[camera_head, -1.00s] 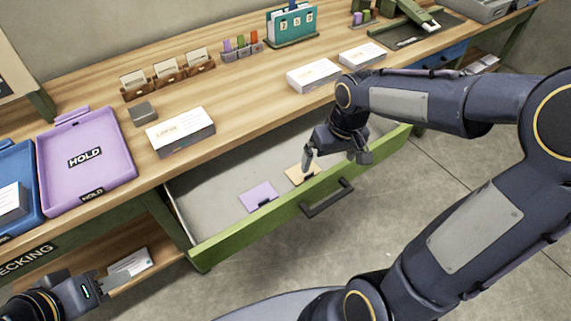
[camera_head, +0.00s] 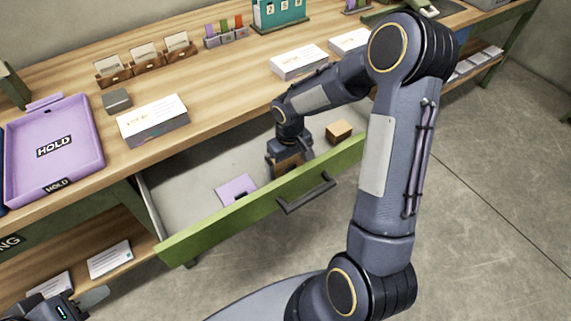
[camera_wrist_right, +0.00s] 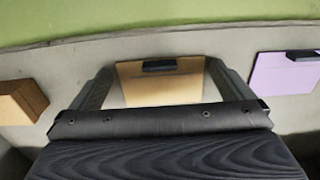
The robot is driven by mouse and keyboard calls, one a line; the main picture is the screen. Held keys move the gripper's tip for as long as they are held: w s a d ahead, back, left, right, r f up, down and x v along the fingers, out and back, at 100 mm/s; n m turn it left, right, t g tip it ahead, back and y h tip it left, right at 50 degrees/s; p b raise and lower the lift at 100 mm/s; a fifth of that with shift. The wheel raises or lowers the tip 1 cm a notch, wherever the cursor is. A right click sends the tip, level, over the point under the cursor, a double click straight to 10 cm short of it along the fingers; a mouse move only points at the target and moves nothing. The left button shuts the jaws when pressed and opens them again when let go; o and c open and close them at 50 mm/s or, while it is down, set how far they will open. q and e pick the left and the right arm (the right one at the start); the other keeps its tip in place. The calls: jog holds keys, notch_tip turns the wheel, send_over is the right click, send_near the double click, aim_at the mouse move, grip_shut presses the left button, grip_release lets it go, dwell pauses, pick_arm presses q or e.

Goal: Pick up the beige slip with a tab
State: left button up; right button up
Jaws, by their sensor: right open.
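The beige slip (camera_wrist_right: 160,85) with a black tab (camera_wrist_right: 174,65) lies flat on the drawer floor in the right wrist view. My right gripper (camera_wrist_right: 162,75) is open above it, one finger on each side of the slip; I cannot tell whether they touch it. In the head view the right gripper (camera_head: 287,168) is down inside the open drawer and mostly hides the slip. My left gripper (camera_head: 90,298) is at the lower left, near the shelf, far from the slip; its jaw state is unclear.
The green-fronted drawer (camera_head: 250,208) is pulled open. A purple slip with a black tab (camera_head: 237,187) lies left of the right gripper, and a small brown box (camera_head: 339,131) lies to its right. The purple HOLD tray (camera_head: 88,150) and white card stacks are on the desk.

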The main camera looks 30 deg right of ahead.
jog(key=shift+c, duration=0.3)
jog(key=c, duration=0.6)
